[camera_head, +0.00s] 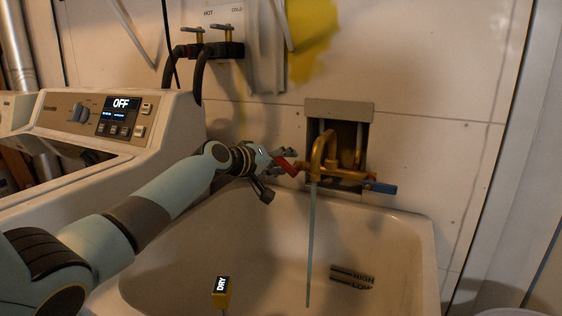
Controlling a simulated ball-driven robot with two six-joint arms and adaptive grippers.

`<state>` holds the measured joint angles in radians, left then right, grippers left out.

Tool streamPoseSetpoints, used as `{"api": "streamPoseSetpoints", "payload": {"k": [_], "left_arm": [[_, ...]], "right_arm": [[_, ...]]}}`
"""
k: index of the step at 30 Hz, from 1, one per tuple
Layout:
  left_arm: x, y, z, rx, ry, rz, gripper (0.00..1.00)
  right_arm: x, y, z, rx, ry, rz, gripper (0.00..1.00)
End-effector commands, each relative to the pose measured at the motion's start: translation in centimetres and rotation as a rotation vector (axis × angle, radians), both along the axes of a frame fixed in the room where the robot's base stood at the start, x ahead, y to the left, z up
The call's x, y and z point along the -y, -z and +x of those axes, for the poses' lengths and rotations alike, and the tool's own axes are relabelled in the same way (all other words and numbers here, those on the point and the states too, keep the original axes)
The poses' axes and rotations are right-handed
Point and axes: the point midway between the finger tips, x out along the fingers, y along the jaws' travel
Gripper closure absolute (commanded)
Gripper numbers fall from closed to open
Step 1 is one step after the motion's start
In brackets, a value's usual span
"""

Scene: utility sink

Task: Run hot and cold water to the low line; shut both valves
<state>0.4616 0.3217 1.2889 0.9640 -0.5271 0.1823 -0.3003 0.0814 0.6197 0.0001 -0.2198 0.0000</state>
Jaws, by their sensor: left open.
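A brass faucet (324,152) stands at the back of the utility sink (190,262). Its red handle (288,166) is on the left and its blue handle (382,188) points right. A thin blue-grey stream (312,240), which looks like water, drops from the spout into the sink. A small yellow box (222,292) in the basin reads DRY. My left gripper (284,157) is open at the red handle; I cannot tell whether they touch. My right gripper is out of view.
A washing machine (150,110) with its display reading OFF stands left of the sink, under my left arm. Hot and cold supply valves (206,36) with dark hoses are on the wall above.

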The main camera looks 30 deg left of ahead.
Motion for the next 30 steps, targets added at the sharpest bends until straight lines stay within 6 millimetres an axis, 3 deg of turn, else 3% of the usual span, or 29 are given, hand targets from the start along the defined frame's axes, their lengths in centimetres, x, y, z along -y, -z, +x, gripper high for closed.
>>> {"api": "streamPoseSetpoints", "payload": {"k": [5,18,24,30], "left_arm": [[-0.4,-0.2,-1.1,-0.001,0.0,0.004,0.56],[-2.4,-2.4,-9.4,-0.002,0.001,0.006,0.56],[-2.7,-3.0,-11.1,0.0,0.001,0.001,0.56],[-2.7,-3.1,-11.2,-0.001,0.0,-0.001,0.56]], "right_arm": [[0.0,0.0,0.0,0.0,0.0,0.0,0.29],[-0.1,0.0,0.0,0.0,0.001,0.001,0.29],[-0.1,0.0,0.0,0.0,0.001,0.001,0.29],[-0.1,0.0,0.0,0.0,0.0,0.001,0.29]]}}
